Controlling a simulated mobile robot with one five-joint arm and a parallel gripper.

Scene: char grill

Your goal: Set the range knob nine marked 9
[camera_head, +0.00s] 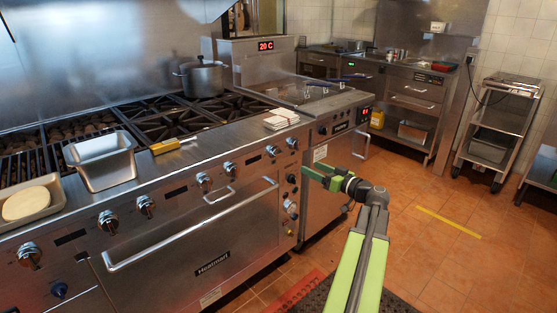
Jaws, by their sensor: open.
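The range (200,250) has a row of round silver knobs along its sloped front panel. The two rightmost of the row are a knob (272,151) and an end knob (292,143). Below the end knob, on the range's right front corner, are a dark small knob (291,179) and more small controls (292,205). The number markings are too small to read, so I cannot tell which knob is marked 9. My gripper (312,174) is open and empty, with green fingers pointing left. In the picture it is just right of the dark small knob; contact cannot be told.
An oven door handle (200,228) juts out below the knobs. A steel pan (102,162), a yellow-handled tool (173,145), a pot (202,78) and white cloths (282,118) sit on top. A fryer unit (335,145) stands right of the range. Tiled floor (450,260) is free at right.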

